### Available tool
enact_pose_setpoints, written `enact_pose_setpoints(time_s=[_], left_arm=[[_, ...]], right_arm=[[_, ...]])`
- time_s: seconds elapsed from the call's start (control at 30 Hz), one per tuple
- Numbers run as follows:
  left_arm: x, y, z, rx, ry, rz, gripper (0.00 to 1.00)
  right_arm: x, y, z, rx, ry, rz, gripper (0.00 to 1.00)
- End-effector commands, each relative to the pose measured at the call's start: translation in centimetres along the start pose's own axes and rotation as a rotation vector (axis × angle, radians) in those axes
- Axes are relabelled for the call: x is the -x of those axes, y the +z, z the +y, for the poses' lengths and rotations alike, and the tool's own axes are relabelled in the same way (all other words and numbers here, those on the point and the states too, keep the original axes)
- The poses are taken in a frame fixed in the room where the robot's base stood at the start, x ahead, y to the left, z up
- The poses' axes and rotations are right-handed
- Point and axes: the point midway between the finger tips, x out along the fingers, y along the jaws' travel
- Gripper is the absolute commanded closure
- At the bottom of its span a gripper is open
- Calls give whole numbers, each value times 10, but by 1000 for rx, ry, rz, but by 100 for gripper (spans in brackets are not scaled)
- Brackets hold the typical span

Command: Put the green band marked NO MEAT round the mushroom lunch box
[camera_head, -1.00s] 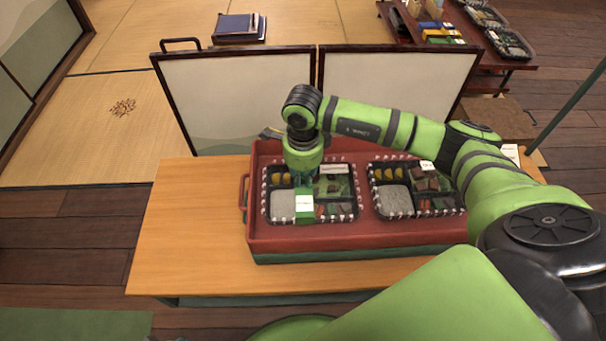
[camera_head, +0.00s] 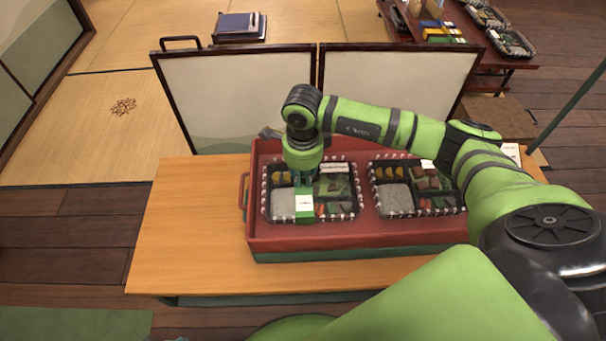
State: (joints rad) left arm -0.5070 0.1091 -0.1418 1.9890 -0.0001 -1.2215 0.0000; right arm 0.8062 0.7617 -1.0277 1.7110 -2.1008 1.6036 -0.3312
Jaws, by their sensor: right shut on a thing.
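Two black lunch boxes lie side by side in a red tray (camera_head: 375,240) on the wooden table. The left lunch box (camera_head: 354,206) and the right lunch box (camera_head: 398,214) each hold grey rice, yellow pieces and darker food; I cannot read their labels to tell which is the mushroom one. The green band (camera_head: 305,219) with a white label lies over the left box's front edge, and its print is too small to read. My right gripper (camera_head: 304,187) points down over the left box, shut on the green band. Its fingertips are partly hidden. My left gripper is out of view.
A low folding screen (camera_head: 235,95) stands behind the table. The table's left part (camera_head: 190,220) is bare. A dark side table (camera_head: 487,57) at the back right holds more boxes and coloured bands. Books (camera_head: 238,28) lie on the tatami.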

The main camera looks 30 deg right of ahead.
Motion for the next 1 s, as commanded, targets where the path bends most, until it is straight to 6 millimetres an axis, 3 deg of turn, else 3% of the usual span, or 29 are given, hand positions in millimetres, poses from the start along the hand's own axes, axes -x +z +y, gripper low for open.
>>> enact_pose_setpoints(time_s=[1.0], left_arm=[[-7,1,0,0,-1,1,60]], right_arm=[[-8,0,0,-1,-1,0,97]])
